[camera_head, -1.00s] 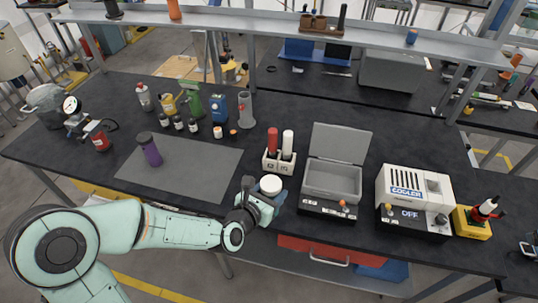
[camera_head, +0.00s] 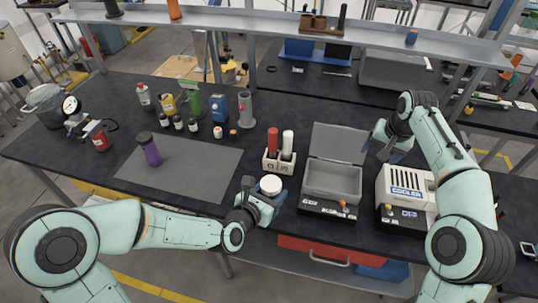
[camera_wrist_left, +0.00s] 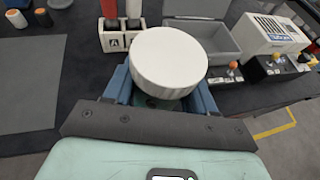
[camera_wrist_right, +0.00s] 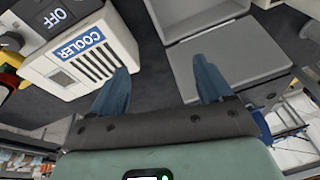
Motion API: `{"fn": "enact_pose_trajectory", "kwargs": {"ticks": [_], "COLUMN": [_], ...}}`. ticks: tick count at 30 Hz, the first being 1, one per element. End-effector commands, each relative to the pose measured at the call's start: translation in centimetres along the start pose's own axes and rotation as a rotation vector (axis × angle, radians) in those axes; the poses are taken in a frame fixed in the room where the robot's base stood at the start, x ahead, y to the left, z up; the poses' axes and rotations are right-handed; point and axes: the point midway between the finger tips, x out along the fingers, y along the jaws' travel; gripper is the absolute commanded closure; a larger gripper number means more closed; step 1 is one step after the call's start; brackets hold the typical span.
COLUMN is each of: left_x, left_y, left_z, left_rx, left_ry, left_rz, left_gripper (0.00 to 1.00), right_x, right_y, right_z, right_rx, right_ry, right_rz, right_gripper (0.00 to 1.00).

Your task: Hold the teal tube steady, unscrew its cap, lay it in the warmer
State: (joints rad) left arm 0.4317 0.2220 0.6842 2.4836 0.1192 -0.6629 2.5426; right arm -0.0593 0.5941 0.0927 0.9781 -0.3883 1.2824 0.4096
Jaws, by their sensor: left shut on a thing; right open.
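My left gripper (camera_head: 266,200) is shut on an upright tube just off the table's front edge. Its broad white cap (camera_head: 270,184) points up and fills the middle of the left wrist view (camera_wrist_left: 169,60). The cap and fingers hide most of the body, so its teal colour is not clear. The open grey box (camera_head: 331,180), which looks like the warmer, stands to the right with its lid (camera_head: 341,143) raised and no tube visible inside. My right gripper (camera_head: 382,150) is open and empty, above the table right of that lid; its fingers spread in the right wrist view (camera_wrist_right: 160,75).
A white cooler (camera_head: 404,182) marked OFF is right of the box, below my right arm. A purple bottle (camera_head: 149,150) stands on the grey mat (camera_head: 200,165).

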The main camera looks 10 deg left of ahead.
Motion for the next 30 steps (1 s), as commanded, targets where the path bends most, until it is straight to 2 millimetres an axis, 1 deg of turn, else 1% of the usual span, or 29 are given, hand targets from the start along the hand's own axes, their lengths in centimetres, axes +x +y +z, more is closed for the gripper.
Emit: {"fn": "enact_pose_trajectory", "kwargs": {"ticks": [1,2,3,5,6,8,9,11,12,15,18,21,24,26,30], "left_x": [0.0,0.0,0.0,0.0,0.0,0.0,0.0,0.0,0.0,0.0,0.0,0.0,0.0,0.0,0.0], "left_y": [0.0,0.0,0.0,0.0,0.0,0.0,0.0,0.0,0.0,0.0,0.0,0.0,0.0,0.0,0.0], "left_z": [0.1,0.1,0.1,0.1,0.1,0.1,0.1,0.1,0.1,0.1,0.1,0.1,0.1,0.1,0.1], "left_rx": [0.001,0.001,0.0,0.0,0.0,0.0,0.0,0.0,0.0,0.0,0.0,0.0,0.0,0.0,0.0], "left_ry": [-0.001,-0.001,-0.001,-0.001,-0.001,-0.001,-0.001,-0.001,-0.001,-0.001,-0.001,-0.001,-0.001,-0.001,-0.001], "left_rz": [0.0,0.0,0.0,0.0,0.0,0.0,0.0,0.0,0.0,0.0,0.0,0.0,0.0,0.0,0.0], "left_gripper": [1.0,1.0,1.0,1.0,1.0,1.0,1.0,1.0,1.0,1.0,1.0,1.0,1.0,1.0,1.0], "right_x": [-0.4,-0.7,-1.0,-1.6,-2.0,-2.8,-3.3,-4.0,-4.6,-5.9,-7.0,-7.8,-8.2,-8.3,-7.5], "right_y": [-2.8,-4.2,-6.0,-8.6,-10.3,-12.7,-14.3,-16.6,-17.9,-20.9,-23.0,-24.4,-25.1,-25.2,-25.2], "right_z": [0.9,1.5,2.3,3.7,4.7,6.3,7.4,9.1,10.3,13.3,15.7,17.6,18.6,18.9,19.3], "right_rx": [0.006,0.015,0.027,0.045,0.057,0.074,0.085,0.101,0.111,0.135,0.155,0.17,0.179,0.184,0.186], "right_ry": [-0.023,-0.037,-0.056,-0.082,-0.1,-0.125,-0.141,-0.162,-0.175,-0.2,-0.216,-0.225,-0.228,-0.23,-0.231], "right_rz": [-0.006,-0.007,-0.006,-0.002,0.002,0.013,0.021,0.035,0.047,0.077,0.106,0.129,0.143,0.148,0.152], "right_gripper": [0.21,0.21,0.21,0.21,0.21,0.21,0.21,0.21,0.21,0.21,0.21,0.21,0.21,0.21,0.21]}}
